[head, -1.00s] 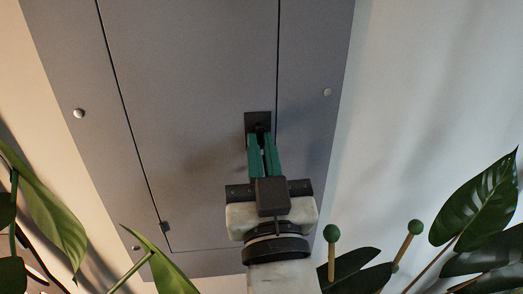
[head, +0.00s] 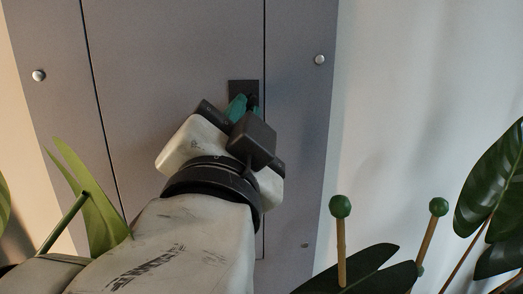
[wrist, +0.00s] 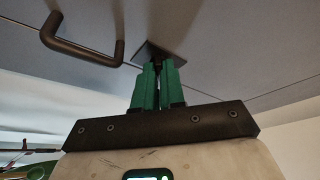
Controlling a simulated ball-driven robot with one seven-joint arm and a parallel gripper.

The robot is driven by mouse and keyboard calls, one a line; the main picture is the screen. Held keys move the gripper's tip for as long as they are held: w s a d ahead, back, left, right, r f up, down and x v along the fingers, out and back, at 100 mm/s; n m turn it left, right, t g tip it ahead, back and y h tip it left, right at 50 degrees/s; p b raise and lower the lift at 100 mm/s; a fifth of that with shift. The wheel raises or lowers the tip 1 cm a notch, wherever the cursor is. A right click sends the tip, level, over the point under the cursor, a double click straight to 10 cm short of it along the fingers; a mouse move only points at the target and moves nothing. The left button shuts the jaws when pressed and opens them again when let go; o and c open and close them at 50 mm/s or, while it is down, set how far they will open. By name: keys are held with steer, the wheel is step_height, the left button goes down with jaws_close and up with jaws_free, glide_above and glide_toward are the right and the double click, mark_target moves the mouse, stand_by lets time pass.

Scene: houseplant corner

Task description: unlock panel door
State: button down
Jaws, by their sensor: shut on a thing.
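The grey panel door (head: 165,60) fills the upper middle of the head view and looks closed, with thin dark seams at its edges. A dark square lock plate (head: 241,87) sits by its right seam; it also shows in the wrist view (wrist: 150,51). My gripper (head: 244,103) is at this plate, its green fingers shut on a small dark lock piece (wrist: 158,66) that stands out from the plate. The fingers hide most of that piece, so I cannot tell its shape. My gripper is rolled to a slant in the head view.
A black bar handle (wrist: 85,48) stands out from the panel left of my fingers in the wrist view. Large leaves (head: 490,185) and green-tipped wooden stakes (head: 340,207) stand at the lower right, and a leaf (head: 92,195) at the lower left. The wall (head: 410,80) is bare.

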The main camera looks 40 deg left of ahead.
steer(key=shift+a+r+m+g+h+b, duration=0.1)
steer(key=shift+r+m+g+h+b, duration=0.35)
steer(key=shift+m, duration=1.3)
steer(key=shift+d+m+g+h+b, duration=0.15)
steer(key=shift+m+h+b, duration=0.6)
steer(key=shift+m, duration=1.05)
steer(key=shift+a+r+m+g+h+b, duration=0.25)
steer(key=shift+m+h+b, duration=0.35)
steer(key=shift+m, duration=1.15)
steer(key=shift+d+f, duration=0.1)
steer(key=c, duration=1.3)
jaws_free()
steer(key=shift+f, duration=0.1)
steer(key=shift+o, duration=0.4)
steer(key=shift+f, duration=0.1)
steer(key=b+v, duration=0.1)
steer(key=v, duration=0.9)
steer(key=shift+s, duration=0.35)
